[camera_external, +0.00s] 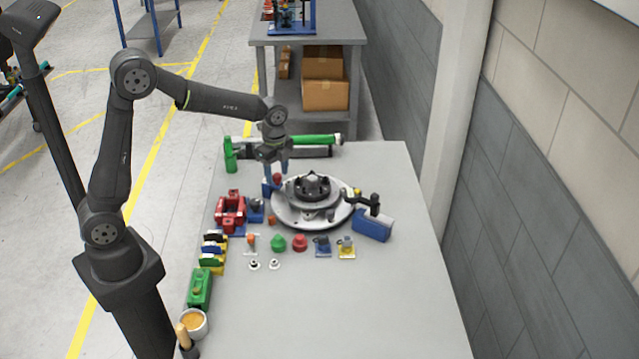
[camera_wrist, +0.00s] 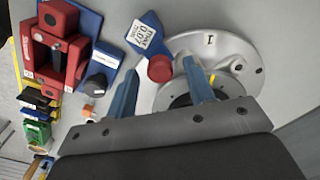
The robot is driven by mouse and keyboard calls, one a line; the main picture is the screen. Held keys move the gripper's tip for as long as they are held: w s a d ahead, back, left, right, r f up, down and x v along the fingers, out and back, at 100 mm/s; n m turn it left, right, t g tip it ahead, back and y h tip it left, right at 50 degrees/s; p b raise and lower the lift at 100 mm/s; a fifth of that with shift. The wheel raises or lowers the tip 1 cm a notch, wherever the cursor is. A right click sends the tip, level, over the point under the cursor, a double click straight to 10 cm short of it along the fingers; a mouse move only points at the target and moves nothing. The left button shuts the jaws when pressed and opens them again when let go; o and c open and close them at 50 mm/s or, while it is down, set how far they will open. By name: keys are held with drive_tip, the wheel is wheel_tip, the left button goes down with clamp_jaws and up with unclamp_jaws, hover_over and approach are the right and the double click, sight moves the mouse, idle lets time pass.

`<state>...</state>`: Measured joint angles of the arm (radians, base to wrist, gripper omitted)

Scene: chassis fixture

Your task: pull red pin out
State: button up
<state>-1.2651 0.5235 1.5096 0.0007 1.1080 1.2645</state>
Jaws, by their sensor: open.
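The red pin's round head (camera_wrist: 160,69) shows in the wrist view at the edge of the round grey fixture (camera_wrist: 225,42), beside a blue labelled tag (camera_wrist: 147,35). In the external view the red head (camera_external: 277,178) is just under my gripper (camera_external: 276,168), at the fixture's left back side. My gripper (camera_wrist: 161,70) is open and empty, pointing down, with one blue finger on each side of the red head in the wrist view. I cannot tell how far the fingertips are above it. The pin's shaft is hidden.
A red vise-like block (camera_external: 230,211) stands left. Green and red knobs (camera_external: 300,242) and small parts lie in front. A blue block with a black handle (camera_external: 372,226) stands right. The front table area is clear.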

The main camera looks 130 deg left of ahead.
sight(277, 175)
drive_tip(key=shift+f, duration=0.3)
clamp_jaws()
drive_tip(key=shift+r, duration=1.05)
unclamp_jaws()
wheel_tip(277, 175, up, 17)
drive_tip(key=shift+r, duration=0.2)
